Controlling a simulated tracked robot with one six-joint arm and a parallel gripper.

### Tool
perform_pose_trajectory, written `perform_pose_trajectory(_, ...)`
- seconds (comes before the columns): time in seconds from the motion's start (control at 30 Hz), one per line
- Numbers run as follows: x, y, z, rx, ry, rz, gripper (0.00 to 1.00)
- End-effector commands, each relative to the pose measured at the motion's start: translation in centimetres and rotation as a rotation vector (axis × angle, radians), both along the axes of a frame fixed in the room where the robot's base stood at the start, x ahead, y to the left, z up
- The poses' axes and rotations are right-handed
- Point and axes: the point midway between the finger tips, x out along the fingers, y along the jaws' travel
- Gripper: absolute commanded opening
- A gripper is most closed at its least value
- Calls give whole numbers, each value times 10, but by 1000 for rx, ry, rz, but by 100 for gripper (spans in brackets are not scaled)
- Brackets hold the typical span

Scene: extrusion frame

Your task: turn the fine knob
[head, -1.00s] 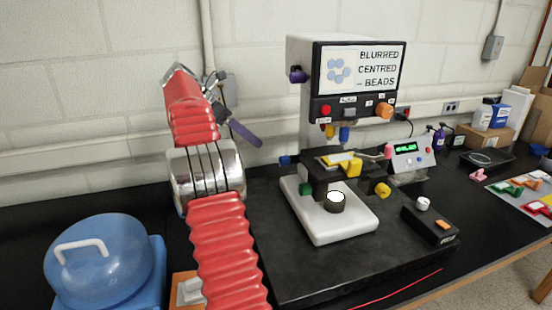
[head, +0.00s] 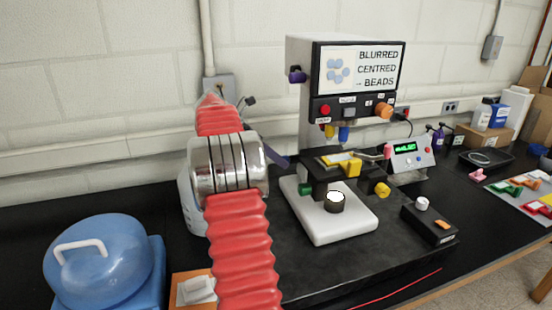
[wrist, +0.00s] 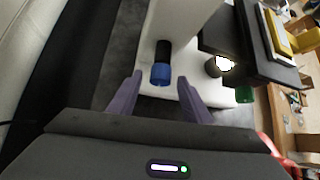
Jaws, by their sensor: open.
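In the wrist view a blue knob (wrist: 160,74) on a black barrel sticks out from the side of the microscope's white body (wrist: 182,24). My gripper (wrist: 160,79) is open, its two purple fingers on either side of the knob's end with gaps on both sides. I cannot tell whether the fingertips reach around it in depth. In the head view my arm hides this knob, and only a bit of a purple finger (head: 279,157) shows beside the arm. No label tells which knob is the fine one. A green knob (head: 305,188) sits lower; it also shows in the wrist view (wrist: 244,95).
The microscope has a screen (head: 360,70), a yellow knob (head: 383,190), a purple knob (head: 297,75), an orange knob (head: 384,111) and a white base (head: 345,225). A small control box (head: 430,222) stands at right. A blue domed container (head: 100,260) is at left.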

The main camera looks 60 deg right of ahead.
Motion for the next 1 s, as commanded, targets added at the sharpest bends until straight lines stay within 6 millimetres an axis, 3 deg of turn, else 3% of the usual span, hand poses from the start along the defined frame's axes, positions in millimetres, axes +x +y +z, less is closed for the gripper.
perform_pose_trajectory(0.17, 1, 1, 0, 0, -1, 1, 45)
perform_pose_trajectory(0.73, 1, 1, 0, -1, 0, 2, 5)
perform_pose_trajectory(1.0, 1, 1, 2, -28, -27, 4, 4)
